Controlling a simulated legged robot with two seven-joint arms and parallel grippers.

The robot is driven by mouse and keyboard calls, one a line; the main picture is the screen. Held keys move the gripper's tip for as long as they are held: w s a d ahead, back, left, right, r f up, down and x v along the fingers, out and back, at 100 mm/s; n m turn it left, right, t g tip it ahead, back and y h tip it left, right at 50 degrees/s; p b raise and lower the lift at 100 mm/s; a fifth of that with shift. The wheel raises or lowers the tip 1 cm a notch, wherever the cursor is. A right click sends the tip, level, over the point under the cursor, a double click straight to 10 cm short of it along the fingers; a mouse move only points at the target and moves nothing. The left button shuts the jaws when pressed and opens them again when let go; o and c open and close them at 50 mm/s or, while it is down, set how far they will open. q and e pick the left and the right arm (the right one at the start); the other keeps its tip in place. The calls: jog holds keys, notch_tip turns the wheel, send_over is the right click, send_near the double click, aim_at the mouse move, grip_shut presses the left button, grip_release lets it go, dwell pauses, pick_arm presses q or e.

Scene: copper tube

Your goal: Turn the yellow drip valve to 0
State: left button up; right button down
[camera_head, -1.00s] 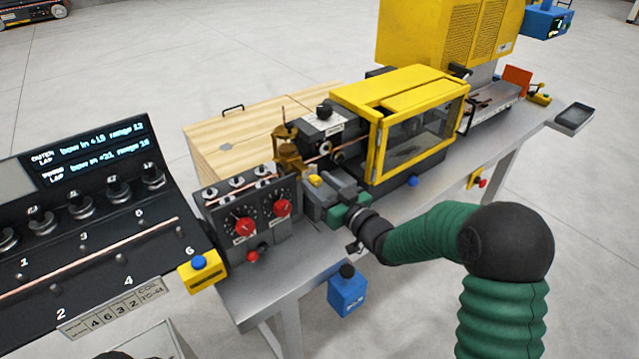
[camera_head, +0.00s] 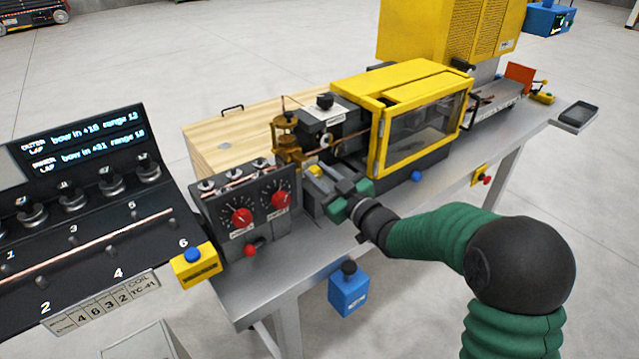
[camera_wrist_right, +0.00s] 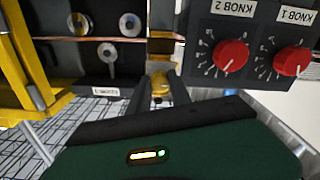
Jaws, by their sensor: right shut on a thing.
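The yellow drip valve (camera_wrist_right: 160,88) shows in the right wrist view between my two dark fingertips, below a brass-coloured block. In the head view the valve (camera_head: 315,170) is a small yellow patch at the finger ends, beside the brass fitting (camera_head: 287,140). My right gripper (camera_head: 318,178), with a green body, reaches in from the lower right. It also shows in the wrist view (camera_wrist_right: 160,92), shut on the valve. The fingers hide the valve's sides, and I cannot read its setting. My left gripper is not in view.
Left of the gripper stands a dark panel (camera_head: 250,212) with red knobs, close to my fingers. Right of it is a yellow-framed machine (camera_head: 375,88). A copper tube (camera_head: 345,142) runs past the fitting. The grey bench (camera_head: 325,240) is clear in front.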

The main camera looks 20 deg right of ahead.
jog(key=c, duration=1.2)
grip_release()
jog(key=shift+s+d, duration=0.2)
jog(key=shift+s, duration=0.15)
jog(key=b+v, duration=0.2)
jog(key=v, duration=1.4)
